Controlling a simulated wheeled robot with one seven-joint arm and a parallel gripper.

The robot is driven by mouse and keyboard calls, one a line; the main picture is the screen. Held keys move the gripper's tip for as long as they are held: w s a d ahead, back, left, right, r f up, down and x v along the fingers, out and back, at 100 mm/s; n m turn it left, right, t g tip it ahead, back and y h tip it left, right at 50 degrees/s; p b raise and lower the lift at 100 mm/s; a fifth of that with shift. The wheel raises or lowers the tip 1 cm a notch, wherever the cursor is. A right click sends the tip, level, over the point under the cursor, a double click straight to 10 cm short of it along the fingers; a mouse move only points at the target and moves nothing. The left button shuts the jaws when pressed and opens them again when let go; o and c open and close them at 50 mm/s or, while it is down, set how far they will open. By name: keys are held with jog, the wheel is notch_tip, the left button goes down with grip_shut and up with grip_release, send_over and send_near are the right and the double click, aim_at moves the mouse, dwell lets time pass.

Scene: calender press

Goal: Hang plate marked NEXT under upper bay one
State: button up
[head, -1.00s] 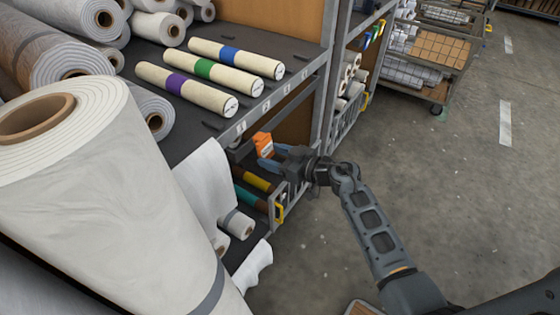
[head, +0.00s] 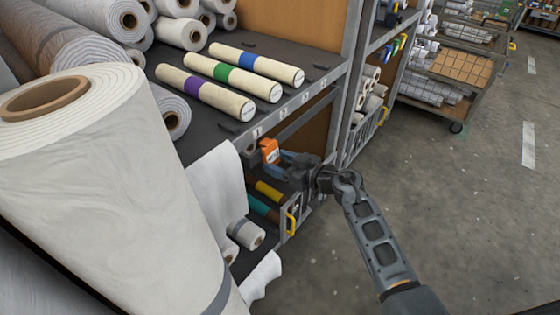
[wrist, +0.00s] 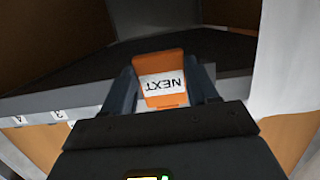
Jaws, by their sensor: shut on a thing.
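The orange plate (head: 269,151) is held at the tips of my gripper (head: 274,162), close to the front of the shelf, just below the edge strip near its left-hand number label (head: 257,133). In the wrist view the plate (wrist: 163,101) sits between the two fingers of my gripper (wrist: 163,88). Its white label reads NEXT, upside down in that picture. The shelf edge strip (wrist: 35,118) with small number labels crosses the wrist view behind the fingers. I cannot tell whether the plate touches the strip.
Three cream rolls with purple (head: 206,94), green (head: 232,78) and blue (head: 257,64) bands lie on the upper shelf. A big white roll (head: 110,190) stands at left. A white sheet (head: 215,185) hangs left of the plate. Open floor (head: 460,200) lies right.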

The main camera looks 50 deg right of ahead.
jog(key=o, duration=1.1)
jog(key=shift+o, duration=0.2)
jog(key=v, duration=0.8)
jog(key=s+a+r+n+t, duration=0.1)
jog(key=s+a+r+t, duration=0.15)
jog(key=s+a, duration=0.4)
jog(key=s+a+r+t, duration=0.1)
jog(key=s+a+r, duration=0.25)
jog(key=a, duration=0.55)
jog(key=s+a+r+g, duration=0.2)
jog(key=s+a+r, duration=0.2)
jog(key=s, duration=0.5)
jog(key=s+a+r+m+g, duration=0.1)
jog(key=s+a+r+g, duration=0.1)
jog(key=s, duration=0.8)
notch_tip(320, 180, up, 2)
jog(key=shift+a+h+p, duration=0.3)
jog(key=shift+a+p, duration=0.1)
jog(key=shift+a, duration=0.45)
